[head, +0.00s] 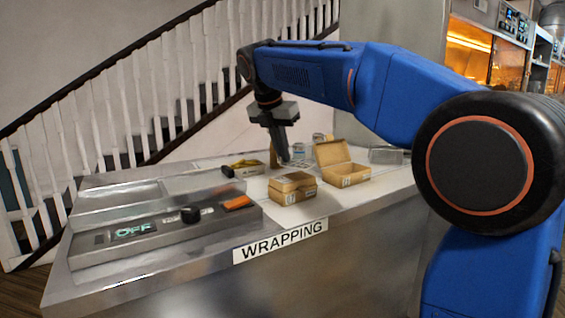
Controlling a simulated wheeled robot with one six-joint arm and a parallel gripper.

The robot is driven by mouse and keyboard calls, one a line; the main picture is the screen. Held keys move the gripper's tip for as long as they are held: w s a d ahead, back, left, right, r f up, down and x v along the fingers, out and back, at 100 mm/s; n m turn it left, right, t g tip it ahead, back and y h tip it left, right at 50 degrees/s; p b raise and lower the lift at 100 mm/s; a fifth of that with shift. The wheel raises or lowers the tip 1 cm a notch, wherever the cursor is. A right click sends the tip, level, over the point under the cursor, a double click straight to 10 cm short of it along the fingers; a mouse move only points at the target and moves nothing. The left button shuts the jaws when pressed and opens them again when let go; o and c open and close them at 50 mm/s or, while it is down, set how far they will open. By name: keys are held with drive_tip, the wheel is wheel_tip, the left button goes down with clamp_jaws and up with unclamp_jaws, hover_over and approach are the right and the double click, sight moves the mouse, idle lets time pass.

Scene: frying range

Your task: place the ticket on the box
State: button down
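A small brown cardboard box (292,188) with its lid down stands near the front edge of the wrapping counter. A second brown box (340,168) with its lid raised stands behind it to the right. Both have a small white mark on the front. My gripper (284,155) points down behind the closed box, its dark fingers seen nearly edge-on. I cannot tell whether the fingers are apart or together, or whether they hold anything. I cannot make out a separate ticket for certain.
A grey machine (88,241) with an "OFF" display, a black knob (190,214) and an orange part (237,202) fills the counter's left. A yellow and black item (243,168) lies behind the boxes. A clear or metal container (385,155) stands at the right.

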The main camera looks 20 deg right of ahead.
sight(283, 165)
drive_tip(key=shift+f, duration=1.4)
drive_tip(key=c, duration=2)
unclamp_jaws()
drive_tip(key=shift+f, duration=0.1)
drive_tip(key=v, duration=1.2)
drive_tip(key=shift+s, duration=0.1)
